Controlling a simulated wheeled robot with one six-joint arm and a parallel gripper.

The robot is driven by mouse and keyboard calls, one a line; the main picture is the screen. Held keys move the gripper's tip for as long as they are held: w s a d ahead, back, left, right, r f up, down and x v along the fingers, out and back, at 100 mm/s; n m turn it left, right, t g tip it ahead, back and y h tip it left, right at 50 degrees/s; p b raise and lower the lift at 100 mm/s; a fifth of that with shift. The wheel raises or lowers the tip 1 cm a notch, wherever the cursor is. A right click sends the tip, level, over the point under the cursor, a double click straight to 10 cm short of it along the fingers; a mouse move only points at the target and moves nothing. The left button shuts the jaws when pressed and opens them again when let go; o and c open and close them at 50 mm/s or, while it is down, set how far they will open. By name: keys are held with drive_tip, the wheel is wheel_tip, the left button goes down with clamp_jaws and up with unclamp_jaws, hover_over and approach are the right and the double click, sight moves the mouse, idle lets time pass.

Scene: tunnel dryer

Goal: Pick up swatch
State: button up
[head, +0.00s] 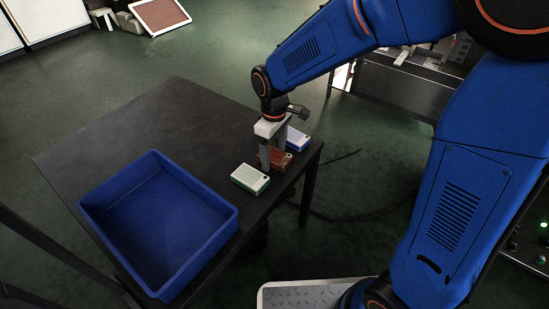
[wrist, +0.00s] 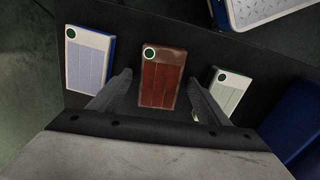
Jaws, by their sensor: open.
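Three swatches lie in a row on the dark table. The red-brown swatch (wrist: 161,79) is in the middle in the wrist view, with a green dot at one end. It shows partly behind my gripper in the head view (head: 280,160). A white swatch with a blue edge (wrist: 88,60) lies to its left, and a pale swatch with a green edge (wrist: 222,97) to its right. My gripper (wrist: 160,85) is open, pointing down, with one finger on each side of the red-brown swatch.
An empty blue bin (head: 232,222) stands on the table (head: 95,150) to the left of the swatches. The table's right edge is close to them. A metal machine (head: 400,85) stands behind on the right. The table's back left is clear.

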drive_tip(key=shift+c, duration=0.3)
drive_tip(key=c, duration=1.1)
